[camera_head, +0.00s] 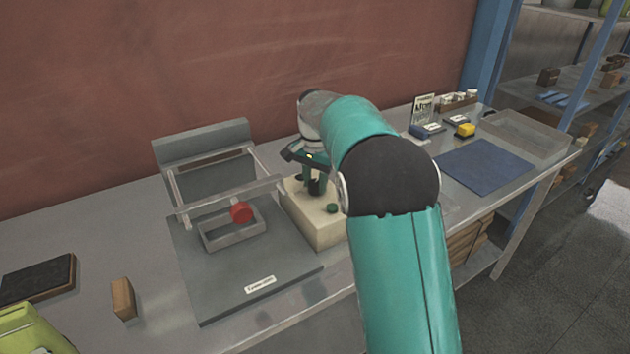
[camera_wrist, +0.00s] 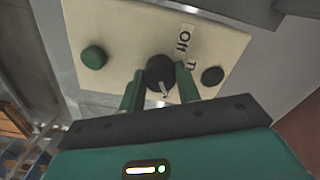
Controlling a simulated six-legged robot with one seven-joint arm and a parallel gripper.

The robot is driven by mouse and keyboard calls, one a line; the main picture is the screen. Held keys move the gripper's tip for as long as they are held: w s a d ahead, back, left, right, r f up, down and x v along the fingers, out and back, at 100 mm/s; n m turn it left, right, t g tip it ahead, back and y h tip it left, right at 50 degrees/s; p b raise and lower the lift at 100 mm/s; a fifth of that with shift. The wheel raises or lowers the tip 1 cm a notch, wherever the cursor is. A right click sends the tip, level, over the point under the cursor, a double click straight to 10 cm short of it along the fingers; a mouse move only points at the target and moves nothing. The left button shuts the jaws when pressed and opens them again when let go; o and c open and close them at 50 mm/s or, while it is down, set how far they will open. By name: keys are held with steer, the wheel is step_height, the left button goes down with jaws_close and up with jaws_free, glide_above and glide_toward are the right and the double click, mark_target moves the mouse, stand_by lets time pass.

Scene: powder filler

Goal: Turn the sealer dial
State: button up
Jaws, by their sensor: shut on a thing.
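The sealer is a cream box (camera_head: 318,222) on the metal table, left of my teal arm in the head view. In the wrist view its cream panel (camera_wrist: 112,27) bears a black dial (camera_wrist: 160,72) with a pale pointer and a label reading "Off" beside it. My gripper (camera_wrist: 158,85) has its two green fingers on either side of the dial and is shut on it. In the head view my gripper (camera_head: 314,186) is over the box, partly hidden by my arm. A green button (camera_wrist: 94,57) and a dark round knob (camera_wrist: 212,76) flank the dial.
A grey platform with a frame and red knob (camera_head: 241,212) stands left of the sealer. A wooden block (camera_head: 123,298) and a dark board (camera_head: 38,279) lie farther left. A blue mat (camera_head: 484,166) and a clear tray (camera_head: 527,134) lie at right.

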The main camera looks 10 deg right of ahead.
mark_target(315, 183)
stand_by(0.3)
steer(key=o, duration=1)
steer(key=shift+r, duration=0.1)
step_height(315, 183, up, 14)
steer(key=shift+f, duration=0.15)
